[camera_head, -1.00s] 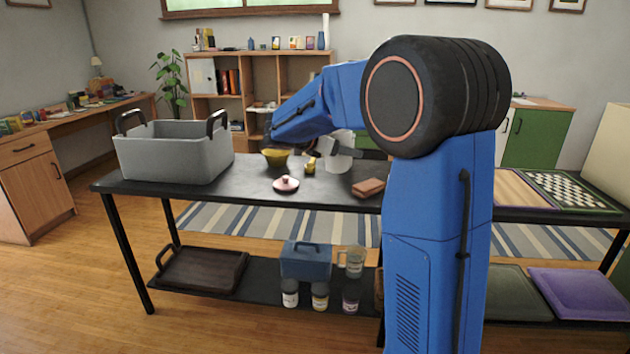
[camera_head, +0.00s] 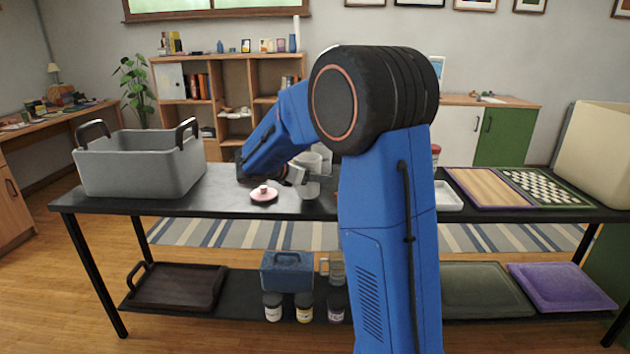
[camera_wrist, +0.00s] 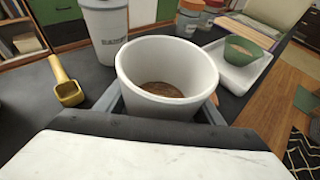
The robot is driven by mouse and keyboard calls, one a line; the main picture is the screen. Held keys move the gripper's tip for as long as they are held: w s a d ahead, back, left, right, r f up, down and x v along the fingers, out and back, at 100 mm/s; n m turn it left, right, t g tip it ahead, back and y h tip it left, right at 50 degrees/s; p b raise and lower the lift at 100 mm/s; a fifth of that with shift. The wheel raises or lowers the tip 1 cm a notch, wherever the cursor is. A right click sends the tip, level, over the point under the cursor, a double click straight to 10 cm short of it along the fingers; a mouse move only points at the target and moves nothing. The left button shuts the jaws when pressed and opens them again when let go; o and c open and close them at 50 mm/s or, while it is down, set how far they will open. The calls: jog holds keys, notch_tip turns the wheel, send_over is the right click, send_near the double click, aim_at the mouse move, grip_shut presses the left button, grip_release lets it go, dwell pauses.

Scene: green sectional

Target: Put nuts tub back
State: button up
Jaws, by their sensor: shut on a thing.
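My gripper (camera_wrist: 165,108) is shut on an open white tub (camera_wrist: 168,52), with a finger at each side of it. Brown contents lie low inside the tub. No label shows on the held tub, so I cannot tell if it is the nuts tub. In the head view my gripper (camera_head: 292,175) is over the black table beside white tub shapes, partly hidden by my arm. A yellow scoop (camera_wrist: 68,91) lies to the left.
A green bowl (camera_wrist: 247,46) sits on a white tray (camera_wrist: 225,76). Jars (camera_wrist: 188,18) stand behind the held tub. On the table are a grey basket (camera_head: 140,168), a pink lid (camera_head: 263,195) and a chessboard (camera_head: 545,187). The lower shelf holds a blue box (camera_head: 287,271) and several jars.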

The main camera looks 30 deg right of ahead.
jog(key=shift+f, duration=0.8)
jog(key=shift+f, duration=0.15)
jog(key=o, duration=1.3)
jog(key=shift+a+r, duration=0.1)
jog(key=shift+r, duration=0.1)
jog(key=v, duration=1.1)
jog(key=shift+a+r, duration=0.15)
jog(key=shift+a, duration=0.15)
jog(key=shift+s, duration=0.1)
